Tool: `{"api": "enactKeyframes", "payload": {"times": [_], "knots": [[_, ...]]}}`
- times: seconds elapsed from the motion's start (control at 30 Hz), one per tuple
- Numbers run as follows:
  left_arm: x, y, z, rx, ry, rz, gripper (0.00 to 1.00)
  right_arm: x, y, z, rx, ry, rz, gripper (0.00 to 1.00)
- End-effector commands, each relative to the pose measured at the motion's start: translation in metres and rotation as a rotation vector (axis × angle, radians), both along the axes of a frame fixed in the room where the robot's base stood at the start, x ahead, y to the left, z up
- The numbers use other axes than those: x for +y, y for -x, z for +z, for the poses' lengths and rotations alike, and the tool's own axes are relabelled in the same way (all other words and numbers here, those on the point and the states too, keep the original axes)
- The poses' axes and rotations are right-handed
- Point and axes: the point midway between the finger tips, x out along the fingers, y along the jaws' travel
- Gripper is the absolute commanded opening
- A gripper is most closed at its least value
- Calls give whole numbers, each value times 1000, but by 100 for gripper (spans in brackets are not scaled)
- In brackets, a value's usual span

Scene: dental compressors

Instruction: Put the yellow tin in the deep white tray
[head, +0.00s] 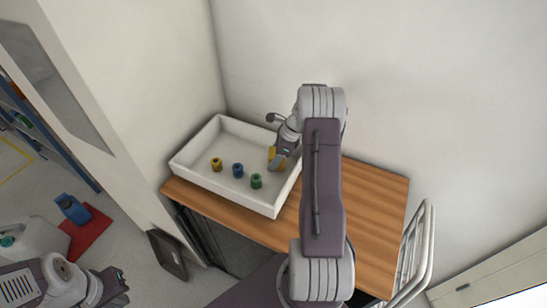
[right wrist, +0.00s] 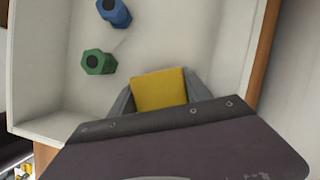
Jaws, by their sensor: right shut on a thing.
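The yellow tin (head: 274,156) is between the fingers of my right gripper (head: 280,160), inside the right part of the deep white tray (head: 228,190). In the right wrist view the tin (right wrist: 159,90) shows as a flat yellow square with a grey finger on each side, and my right gripper (right wrist: 160,98) is shut on it. Whether the tin touches the tray floor (right wrist: 75,105) cannot be told. My left gripper (head: 118,281) is at the lower left, away from the table; its fingers are too small to judge.
A yellow (head: 216,164), a blue (head: 238,170) and a green (head: 256,181) nut-like piece stand in the tray, left of the tin. The wooden table (head: 372,205) is bare right of my arm. A wall stands behind, and a metal rail (head: 418,250) at the right.

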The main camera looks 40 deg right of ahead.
Motion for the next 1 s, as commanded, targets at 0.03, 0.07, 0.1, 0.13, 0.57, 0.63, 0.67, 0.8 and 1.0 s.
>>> {"api": "enactKeyframes", "payload": {"times": [0.03, 0.07, 0.1, 0.13, 0.57, 0.63, 0.67, 0.8, 1.0], "knots": [[0, 0, 0, 0, 0, 0, 0, 0, -1, 1, -2, 1, 0, 1], [0, 0, 0, 0, 0, 0, 0, 0, -1, 1, -2, 1, 0, 1], [0, 0, 0, 0, 0, 0, 0, 0, -1, 1, -2, 1, 0, 1], [0, 0, 0, 0, 0, 0, 0, 0, -1, 1, -2, 1, 0, 1], [0, 0, 0, 0, 0, 0, 0, 0, 0, 1, -1, 1, -1, 78], [0, 0, 0, 0, 0, 0, 0, -2, 0, 5, -2, 2, -1, 78], [0, 0, 0, 0, 0, 0, 0, -3, 1, 9, -3, 2, -2, 78], [0, 0, -1, 0, 0, 0, 0, -13, 8, 38, -6, 4, -3, 78], [0, 0, -1, 0, 0, 0, 0, -27, 21, 85, -4, 3, -1, 78]]}}
